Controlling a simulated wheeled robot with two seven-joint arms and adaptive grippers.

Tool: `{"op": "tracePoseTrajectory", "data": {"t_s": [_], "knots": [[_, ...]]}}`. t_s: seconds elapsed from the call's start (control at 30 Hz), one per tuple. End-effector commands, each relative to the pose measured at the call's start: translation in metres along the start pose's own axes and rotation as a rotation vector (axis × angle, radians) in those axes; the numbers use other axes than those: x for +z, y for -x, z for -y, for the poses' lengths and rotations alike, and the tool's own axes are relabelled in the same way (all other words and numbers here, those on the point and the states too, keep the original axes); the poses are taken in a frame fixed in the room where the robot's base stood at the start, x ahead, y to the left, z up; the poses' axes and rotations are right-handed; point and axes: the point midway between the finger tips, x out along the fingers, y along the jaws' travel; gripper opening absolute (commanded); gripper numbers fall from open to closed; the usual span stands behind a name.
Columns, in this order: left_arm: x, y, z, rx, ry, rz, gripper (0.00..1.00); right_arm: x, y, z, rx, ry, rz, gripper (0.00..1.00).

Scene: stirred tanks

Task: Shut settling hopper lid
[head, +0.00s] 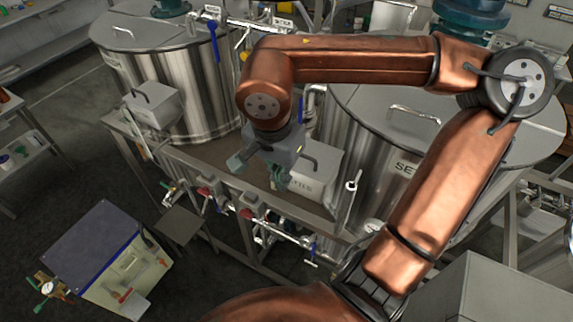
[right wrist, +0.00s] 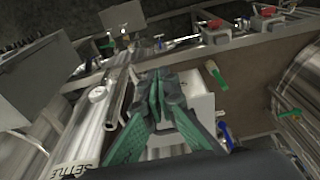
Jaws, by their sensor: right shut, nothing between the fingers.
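The settling hopper is a pale box (head: 318,184) with a label ending in "TILS", on the front of the right-hand steel tank in the head view. Its grey lid (head: 325,160) with a dark handle lies over the top; my gripper partly covers it, and I cannot tell whether it is fully down. My right gripper (head: 237,163), with green fingers, is at the box's left side. In the right wrist view the gripper (right wrist: 158,88) is shut and empty, in front of a white box (right wrist: 200,100). I cannot tell whether they touch. My left gripper is not in view.
The right-hand tank (head: 385,150) stands behind the hopper. A second tank (head: 185,85) with a similar lidded box (head: 153,105) stands to the left. A pipe rail with valves (head: 250,215) runs below.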

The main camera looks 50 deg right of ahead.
Motion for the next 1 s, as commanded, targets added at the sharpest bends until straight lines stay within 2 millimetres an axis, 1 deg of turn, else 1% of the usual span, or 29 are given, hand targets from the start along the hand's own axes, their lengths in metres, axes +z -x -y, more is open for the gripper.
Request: {"op": "tracePoseTrajectory", "data": {"t_s": [0.03, 0.13, 0.17, 0.23, 0.27, 0.33, 0.37, 0.4, 0.43, 0.5, 0.6, 0.67, 0.77, 0.87, 1.0], "knots": [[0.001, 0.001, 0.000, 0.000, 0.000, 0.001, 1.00, 0.005, 0.003, -0.001, 0.001, -0.005, -0.002, 0.00], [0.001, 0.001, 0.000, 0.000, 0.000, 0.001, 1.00, 0.012, 0.007, -0.003, 0.002, -0.013, -0.001, 0.00], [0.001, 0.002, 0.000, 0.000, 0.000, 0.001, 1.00, 0.013, 0.009, -0.003, 0.002, -0.015, 0.000, 0.00], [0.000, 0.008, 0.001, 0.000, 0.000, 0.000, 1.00, 0.005, 0.021, -0.002, -0.006, -0.016, -0.001, 0.00], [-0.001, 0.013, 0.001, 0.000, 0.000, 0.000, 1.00, -0.003, 0.031, 0.000, -0.011, -0.016, -0.003, 0.00], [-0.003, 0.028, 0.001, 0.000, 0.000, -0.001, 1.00, -0.030, 0.059, 0.004, -0.024, -0.015, -0.009, 0.00], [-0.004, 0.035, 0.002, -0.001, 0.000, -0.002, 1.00, -0.044, 0.073, 0.004, -0.028, -0.014, -0.010, 0.00], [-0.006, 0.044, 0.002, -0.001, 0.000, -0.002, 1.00, -0.064, 0.089, 0.004, -0.029, -0.014, -0.013, 0.00], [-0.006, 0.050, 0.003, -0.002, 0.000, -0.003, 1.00, -0.078, 0.099, 0.003, -0.028, -0.014, -0.015, 0.00], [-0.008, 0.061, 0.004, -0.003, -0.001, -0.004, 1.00, -0.105, 0.118, -0.001, -0.022, -0.016, -0.013, 0.00], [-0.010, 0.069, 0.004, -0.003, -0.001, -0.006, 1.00, -0.132, 0.132, -0.007, -0.007, -0.018, -0.010, 0.00], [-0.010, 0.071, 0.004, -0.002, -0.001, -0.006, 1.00, -0.139, 0.134, -0.010, 0.000, -0.019, -0.007, 0.00], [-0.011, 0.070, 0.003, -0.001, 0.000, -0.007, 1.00, -0.142, 0.126, -0.011, 0.005, -0.017, -0.007, 0.00], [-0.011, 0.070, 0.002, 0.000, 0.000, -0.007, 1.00, -0.141, 0.111, -0.011, 0.005, -0.014, -0.006, 0.00], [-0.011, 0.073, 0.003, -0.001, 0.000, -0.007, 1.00, -0.141, 0.086, -0.011, 0.005, -0.013, -0.004, 0.00]]}}
